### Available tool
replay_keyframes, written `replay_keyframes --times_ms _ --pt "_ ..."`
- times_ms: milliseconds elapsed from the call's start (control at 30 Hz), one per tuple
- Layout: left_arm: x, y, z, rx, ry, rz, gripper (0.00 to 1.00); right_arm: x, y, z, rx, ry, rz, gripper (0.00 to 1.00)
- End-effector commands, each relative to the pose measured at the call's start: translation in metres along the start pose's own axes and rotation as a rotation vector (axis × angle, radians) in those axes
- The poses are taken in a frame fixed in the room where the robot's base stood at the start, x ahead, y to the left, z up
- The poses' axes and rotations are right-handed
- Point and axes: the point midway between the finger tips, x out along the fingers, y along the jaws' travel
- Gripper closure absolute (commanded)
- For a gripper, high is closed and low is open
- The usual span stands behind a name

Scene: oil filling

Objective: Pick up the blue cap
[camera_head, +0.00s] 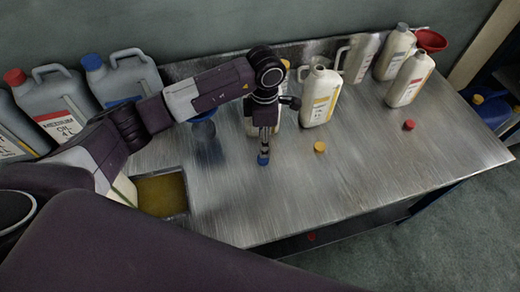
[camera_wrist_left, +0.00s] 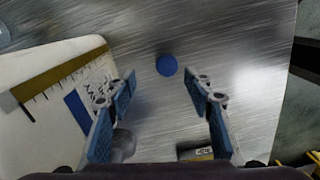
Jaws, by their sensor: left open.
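The blue cap (camera_head: 263,159) lies on the metal table, just below the fingertips of my left gripper (camera_head: 264,148) in the head view. In the left wrist view the round blue cap (camera_wrist_left: 167,65) lies flat on the metal surface, a little beyond the open fingertips of my left gripper (camera_wrist_left: 159,76) and roughly centred between them. The fingers have blue pads and hold nothing. A white bottle (camera_wrist_left: 50,85) with a dark-marked scale and blue stripe is close on the left of the wrist view. My right gripper is not in view.
A yellow cap (camera_head: 320,147) and a red cap (camera_head: 409,125) lie on the table (camera_head: 370,180). White bottles (camera_head: 321,97) stand along its back, with a red funnel (camera_head: 431,40) at the far right. A tray opening with yellowish liquid (camera_head: 162,195) is at left. The front right is clear.

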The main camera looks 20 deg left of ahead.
Motion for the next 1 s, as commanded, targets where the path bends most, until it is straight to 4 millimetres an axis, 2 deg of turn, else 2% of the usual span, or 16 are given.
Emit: replay_keyframes --times_ms 100,367,533,700,800,1000 --pt "0.013 -0.002 0.0 0.0 0.001 -0.004 0.53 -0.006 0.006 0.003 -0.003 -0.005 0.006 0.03" --pt "0.043 -0.006 -0.001 -0.001 0.003 -0.004 0.53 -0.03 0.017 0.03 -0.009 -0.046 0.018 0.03" --pt "0.064 -0.005 -0.001 -0.001 0.002 -0.001 0.53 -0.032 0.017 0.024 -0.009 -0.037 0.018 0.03" --pt "0.069 -0.004 -0.001 0.001 0.0 0.0 0.53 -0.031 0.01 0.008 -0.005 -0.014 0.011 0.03" --pt "0.069 -0.004 -0.001 0.001 0.001 0.0 0.53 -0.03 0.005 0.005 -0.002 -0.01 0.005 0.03" --pt "0.068 -0.004 -0.001 0.0 0.001 0.001 0.75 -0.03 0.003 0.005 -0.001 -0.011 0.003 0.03"
